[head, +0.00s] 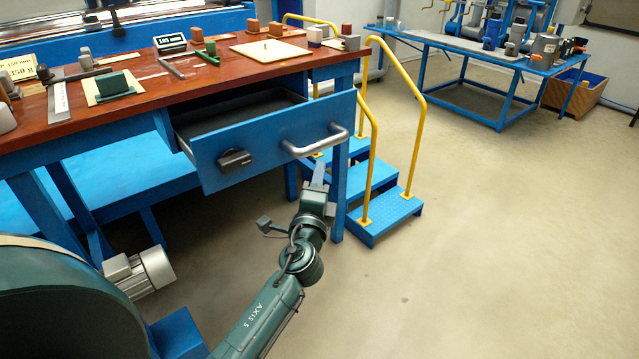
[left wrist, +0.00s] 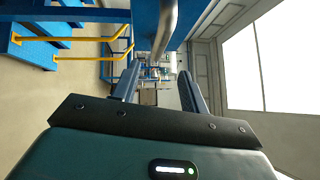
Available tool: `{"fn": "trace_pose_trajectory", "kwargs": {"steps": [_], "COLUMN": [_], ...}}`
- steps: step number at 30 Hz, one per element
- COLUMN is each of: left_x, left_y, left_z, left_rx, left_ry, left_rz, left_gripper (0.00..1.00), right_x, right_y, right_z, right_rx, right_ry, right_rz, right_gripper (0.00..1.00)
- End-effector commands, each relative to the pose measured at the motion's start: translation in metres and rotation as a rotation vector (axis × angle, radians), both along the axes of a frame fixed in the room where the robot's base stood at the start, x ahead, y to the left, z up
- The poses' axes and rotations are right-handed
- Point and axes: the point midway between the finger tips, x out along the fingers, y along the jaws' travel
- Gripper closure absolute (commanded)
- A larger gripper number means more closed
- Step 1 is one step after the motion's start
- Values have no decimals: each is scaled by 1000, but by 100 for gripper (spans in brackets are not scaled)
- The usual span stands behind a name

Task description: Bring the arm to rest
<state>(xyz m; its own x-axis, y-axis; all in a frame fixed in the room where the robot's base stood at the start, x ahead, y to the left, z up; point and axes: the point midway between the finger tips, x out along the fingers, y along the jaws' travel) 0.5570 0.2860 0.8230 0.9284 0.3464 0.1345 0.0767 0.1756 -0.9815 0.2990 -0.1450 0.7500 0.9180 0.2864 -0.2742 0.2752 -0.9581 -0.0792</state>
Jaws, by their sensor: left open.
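My left arm (head: 262,318) reaches up from the bottom of the head view. My left gripper (head: 318,176) is just below the front of the open blue drawer, near its right end. The left wrist view shows its two fingers (left wrist: 158,78) spread apart with nothing held between them. The drawer's grey bar handle (head: 318,146) is just above the fingertips in the head view. In the left wrist view the handle (left wrist: 166,28) runs in from the top, ahead of the fingers. I cannot tell whether they touch. My right gripper is not in view.
The blue drawer (head: 255,140) sticks out from the workbench (head: 150,98), which carries blocks and plates. Blue steps (head: 385,215) with yellow rails stand right of the drawer. A green rounded body with a motor (head: 145,273) is at lower left. Floor at right is clear.

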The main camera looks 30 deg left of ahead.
Motion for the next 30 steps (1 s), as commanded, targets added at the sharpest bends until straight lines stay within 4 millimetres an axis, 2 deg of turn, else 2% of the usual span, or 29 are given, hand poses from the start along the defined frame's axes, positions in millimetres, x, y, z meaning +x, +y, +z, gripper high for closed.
{"fn": "trace_pose_trajectory", "kwargs": {"steps": [19, 22, 26, 30], "left_x": [1, -5, -36, -100], "left_y": [1, -1, -17, -53], "left_z": [0, -7, -39, -79], "left_rx": [0, -35, -237, -651], "left_ry": [0, 7, 42, 108], "left_rz": [-1, -18, -106, -244], "left_gripper": [56, 56, 56, 56], "right_x": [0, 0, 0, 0], "right_y": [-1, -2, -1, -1], "right_z": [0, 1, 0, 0], "right_rx": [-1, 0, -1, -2], "right_ry": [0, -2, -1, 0], "right_rz": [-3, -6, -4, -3], "right_gripper": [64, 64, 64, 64]}}
